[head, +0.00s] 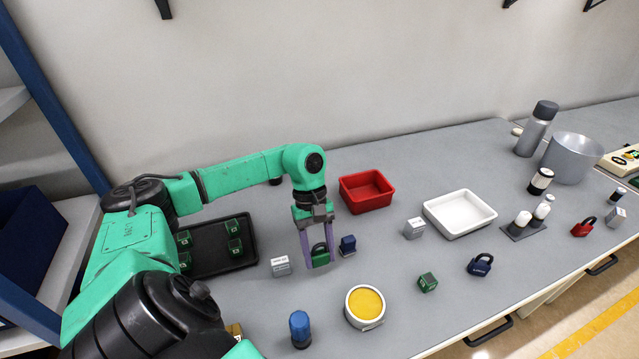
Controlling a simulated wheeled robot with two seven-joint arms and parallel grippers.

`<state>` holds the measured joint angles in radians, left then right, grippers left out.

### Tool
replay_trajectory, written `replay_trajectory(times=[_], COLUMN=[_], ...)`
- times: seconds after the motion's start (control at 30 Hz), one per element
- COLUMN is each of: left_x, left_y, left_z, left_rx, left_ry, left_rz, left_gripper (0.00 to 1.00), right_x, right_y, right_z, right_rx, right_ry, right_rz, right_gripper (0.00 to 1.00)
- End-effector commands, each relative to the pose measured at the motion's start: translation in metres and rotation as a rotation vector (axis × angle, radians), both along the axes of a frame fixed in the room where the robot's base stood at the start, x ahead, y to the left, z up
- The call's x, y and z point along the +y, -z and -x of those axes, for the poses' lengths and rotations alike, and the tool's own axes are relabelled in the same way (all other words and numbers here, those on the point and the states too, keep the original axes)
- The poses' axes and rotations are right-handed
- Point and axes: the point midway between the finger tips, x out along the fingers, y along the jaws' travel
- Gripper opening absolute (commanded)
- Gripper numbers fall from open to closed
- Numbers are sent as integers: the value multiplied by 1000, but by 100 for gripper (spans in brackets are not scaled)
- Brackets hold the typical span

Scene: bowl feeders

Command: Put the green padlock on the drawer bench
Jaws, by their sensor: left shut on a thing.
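The green padlock (320,256) is between the purple fingers of my left gripper (319,252), which is shut on it. The padlock is upright, with its dark shackle at the top. It is over the left-middle part of the grey drawer bench (400,330), at or just above the surface; I cannot tell whether it touches. Drawer handles show along the bench's front edge at the right. My right gripper is not in view.
A dark blue block (348,245) stands close right of the padlock and a grey-white block (281,266) close left. A red bin (366,205) is behind, a yellow-filled bowl (365,322) in front. A black tray (215,268) with green blocks is left. A blue padlock (480,264) lies right.

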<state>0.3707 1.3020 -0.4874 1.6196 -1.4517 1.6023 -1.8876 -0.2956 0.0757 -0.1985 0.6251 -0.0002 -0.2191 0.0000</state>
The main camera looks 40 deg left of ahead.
Motion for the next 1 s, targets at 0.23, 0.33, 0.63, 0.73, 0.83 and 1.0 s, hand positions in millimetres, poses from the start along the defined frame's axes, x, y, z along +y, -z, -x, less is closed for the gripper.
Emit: replay_trajectory(times=[0.23,0.33,0.63,0.73,0.83,1.0], left_x=[0,0,0,0,0,2], left_y=[35,35,37,37,37,32], left_z=[0,0,0,0,0,-1], left_rx=[2,1,1,1,1,-1], left_ry=[-1,-1,-1,-1,-1,-1], left_rz=[0,-1,-1,-1,-1,-2], left_gripper=[0,0,82,82,82,82], right_x=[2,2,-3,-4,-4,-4], right_y=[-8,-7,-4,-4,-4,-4], right_z=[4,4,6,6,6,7], right_rx=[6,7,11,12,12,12], right_ry=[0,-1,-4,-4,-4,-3], right_rz=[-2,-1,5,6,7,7], right_gripper=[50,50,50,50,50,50])
